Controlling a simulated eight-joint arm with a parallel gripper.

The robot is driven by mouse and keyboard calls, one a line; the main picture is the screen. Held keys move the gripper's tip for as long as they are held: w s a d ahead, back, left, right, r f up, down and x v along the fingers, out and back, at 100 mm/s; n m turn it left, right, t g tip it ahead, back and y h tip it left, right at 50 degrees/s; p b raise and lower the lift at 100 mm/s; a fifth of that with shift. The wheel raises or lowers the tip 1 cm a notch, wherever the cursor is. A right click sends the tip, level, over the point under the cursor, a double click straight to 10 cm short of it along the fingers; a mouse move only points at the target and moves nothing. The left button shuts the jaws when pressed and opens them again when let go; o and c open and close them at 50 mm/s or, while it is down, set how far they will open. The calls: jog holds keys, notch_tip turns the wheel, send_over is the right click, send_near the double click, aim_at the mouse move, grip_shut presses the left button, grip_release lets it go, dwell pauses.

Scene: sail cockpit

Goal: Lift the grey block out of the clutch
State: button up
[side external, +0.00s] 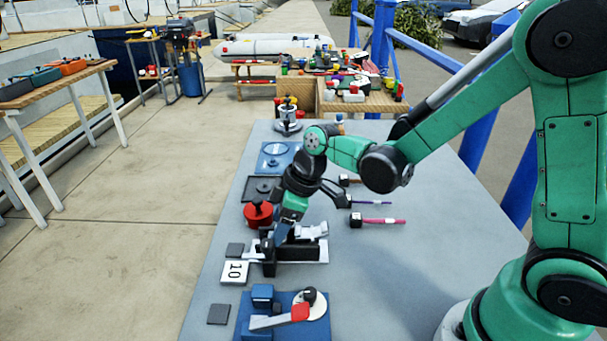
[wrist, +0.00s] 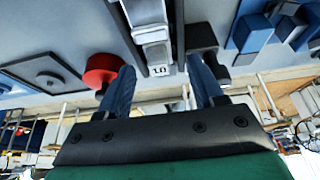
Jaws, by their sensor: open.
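The clutch (side external: 290,252) is a black-walled fixture on a pale base, on the grey table in the side view. Its black wall (wrist: 180,30) also shows in the wrist view. A light grey piece (wrist: 148,22) lies along the clutch there; I cannot tell for certain whether it is the grey block. A pale piece (side external: 312,231) shows behind the black wall in the side view. My gripper (side external: 281,237) points down at the clutch's left part, its blue fingers apart. In the wrist view my gripper (wrist: 160,72) is open, with nothing visibly held. Finger contact is unclear.
A red round knob (side external: 258,212) stands just behind the clutch. A blue fixture with a red-tipped lever (side external: 299,312) is in front. A "10" card (side external: 234,272) and dark square pads lie at the left edge. Hammer-like tools lie to the right; the table's right front is clear.

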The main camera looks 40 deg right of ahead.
jog(key=shift+f, duration=0.15)
grip_shut()
dwell(0.4)
notch_tip(320, 180, up, 20)
dwell(0.5)
jog(key=shift+r, duration=1.5)
